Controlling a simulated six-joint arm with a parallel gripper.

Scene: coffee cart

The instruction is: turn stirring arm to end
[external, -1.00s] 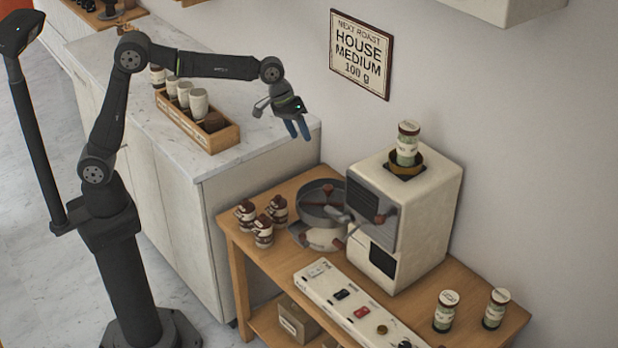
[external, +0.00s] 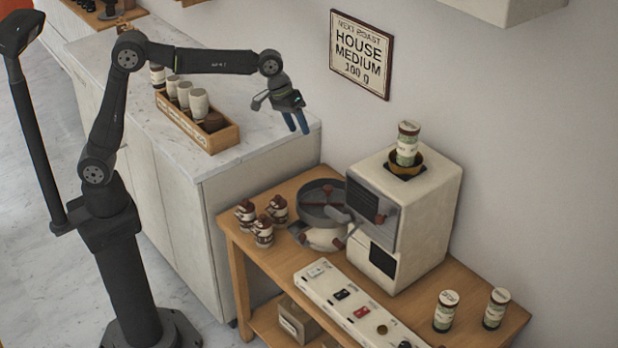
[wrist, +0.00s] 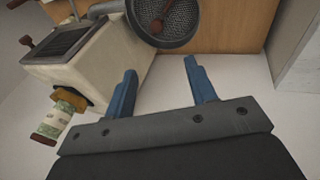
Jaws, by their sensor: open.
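The stirring arm (external: 328,196) is a reddish-brown piece inside the round dark cooling tray (external: 312,213), at the left of the roaster. The wrist view shows the stirring arm (wrist: 158,22) over the tray's perforated floor, near the top of the picture. The cream roaster (external: 425,225) stands on the wooden cart, with a canister on its hopper. My gripper (external: 297,122) hangs in the air above and left of the tray in the external view, blue fingers pointing down. It is open and empty, with a clear gap between the fingers (wrist: 160,80).
Several brown-and-white jars (external: 264,232) stand left of the tray. A white control panel (external: 345,300) lies along the cart's front. Two canisters (external: 445,311) stand at the right. The counter behind holds a wooden cup box (external: 222,140). The air around my gripper is clear.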

